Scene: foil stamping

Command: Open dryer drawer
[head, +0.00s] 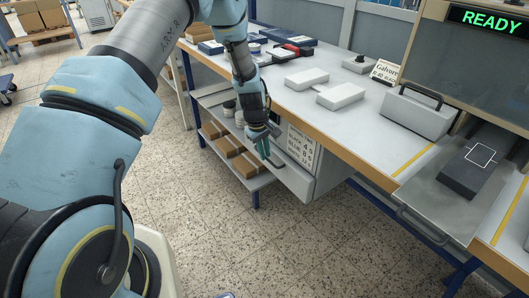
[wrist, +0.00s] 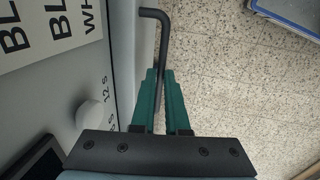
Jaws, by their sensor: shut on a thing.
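The dryer is a grey unit under the workbench, with a drawer front (head: 291,182) facing the aisle. A dark bar handle (wrist: 162,35) stands off the front, and its bent end shows in the wrist view. My gripper (head: 265,157) is at this handle, and its green fingers (wrist: 160,80) are shut on the bar. A printed sign (head: 300,148) with a list of times is on the dryer beside the handle; part of it also shows in the wrist view (wrist: 50,30). My gripper hides part of the handle in the head view. No clear view into the drawer is given.
A lower shelf (head: 262,180) with cardboard boxes (head: 247,165) is left of the dryer. White blocks (head: 341,95) lie on the workbench. A machine with a READY display (head: 490,22) stands at the right. The speckled floor (head: 270,245) in front is clear.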

